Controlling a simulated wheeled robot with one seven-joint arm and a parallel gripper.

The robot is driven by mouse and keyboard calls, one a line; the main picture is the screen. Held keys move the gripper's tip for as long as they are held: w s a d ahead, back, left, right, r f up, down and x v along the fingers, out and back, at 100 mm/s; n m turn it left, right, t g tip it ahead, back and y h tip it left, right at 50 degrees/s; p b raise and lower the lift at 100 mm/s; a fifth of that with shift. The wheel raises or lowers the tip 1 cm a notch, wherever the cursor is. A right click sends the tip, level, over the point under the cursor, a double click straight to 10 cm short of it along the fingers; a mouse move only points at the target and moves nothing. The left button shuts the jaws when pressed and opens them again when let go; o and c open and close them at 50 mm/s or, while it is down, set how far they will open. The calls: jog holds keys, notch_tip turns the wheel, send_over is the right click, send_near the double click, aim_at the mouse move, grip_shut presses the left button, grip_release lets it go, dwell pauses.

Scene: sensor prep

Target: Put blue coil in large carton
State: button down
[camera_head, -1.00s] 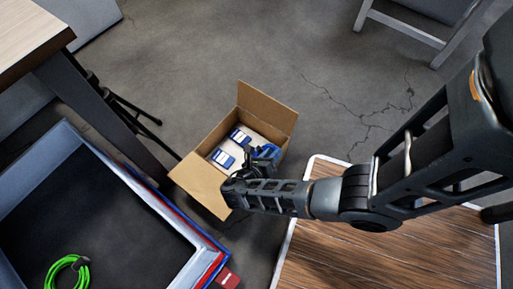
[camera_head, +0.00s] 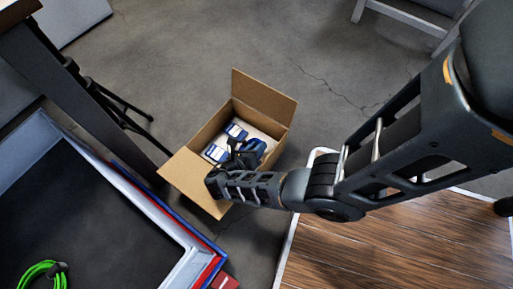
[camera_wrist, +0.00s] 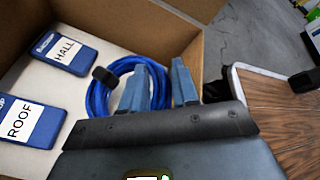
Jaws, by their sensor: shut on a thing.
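The open cardboard carton (camera_head: 262,95) stands on the floor in the head view, with its flaps folded out. My gripper (camera_wrist: 165,78) reaches into it and is shut on the blue coil (camera_wrist: 103,92), a looped cable with a black tie. The coil (camera_head: 255,146) is at the right part of the carton, beside the two devices. In the wrist view it appears at or just above the pale carton floor; whether it touches I cannot tell. My gripper hides part of the coil.
Two blue-and-white devices, HALL (camera_wrist: 66,50) and ROOF (camera_wrist: 28,122), lie in the carton. A dark-bottomed tray (camera_head: 95,215) with a green coil (camera_head: 40,275) is at lower left. A wooden-topped surface (camera_head: 400,240) is at lower right.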

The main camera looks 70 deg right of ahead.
jog(key=shift+f+b, duration=0.35)
jog(key=shift+f, duration=0.1)
jog(key=shift+f, duration=0.15)
jog(key=c, duration=0.8)
grip_release()
jog(key=shift+r, duration=0.35)
jog(key=p+v, duration=0.1)
jog(key=v, duration=0.2)
jog(key=p+v, duration=0.2)
jog(key=v, duration=0.2)
jog(key=shift+a+r, duration=0.2)
jog(key=shift+r, duration=0.2)
